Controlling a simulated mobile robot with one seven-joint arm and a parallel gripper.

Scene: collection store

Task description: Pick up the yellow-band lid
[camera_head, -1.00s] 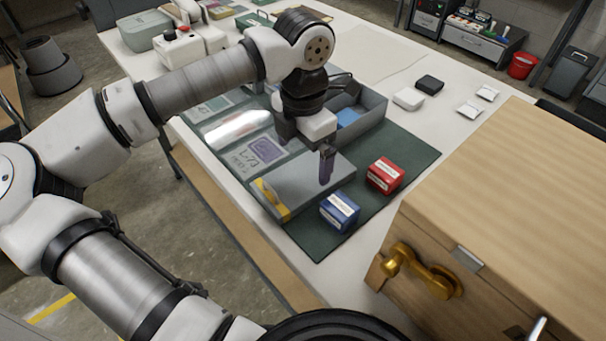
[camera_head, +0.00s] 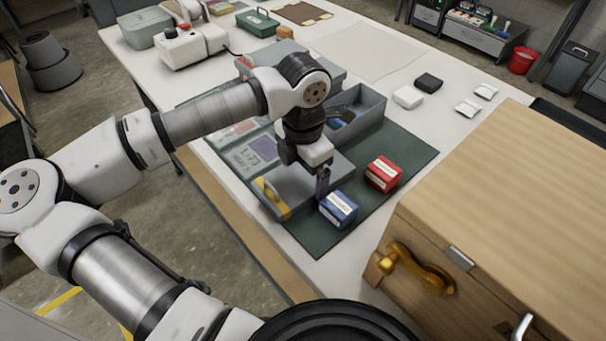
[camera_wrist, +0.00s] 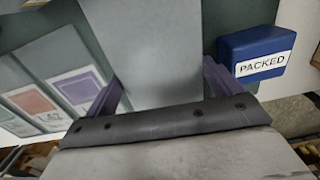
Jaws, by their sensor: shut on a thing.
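The yellow-band lid (camera_head: 285,197) is a flat grey slab with a yellow band at its near left end, low over the green mat (camera_head: 315,238). In the wrist view its plain grey face (camera_wrist: 160,45) runs between the two purple fingers. My gripper (camera_wrist: 162,85) is shut on it, with one finger at each side edge. In the head view one finger shows at the lid's right side, and the wrist covers part of the lid. I cannot tell whether the lid is clear of what lies beneath it.
A blue box (camera_head: 338,209) labelled PACKED is close to the right finger. A red box (camera_head: 383,174) stands farther right. A grey open box (camera_head: 372,112) is behind my gripper. A large wooden crate (camera_head: 510,190) fills the right. Labelled cards (camera_wrist: 83,87) lie left.

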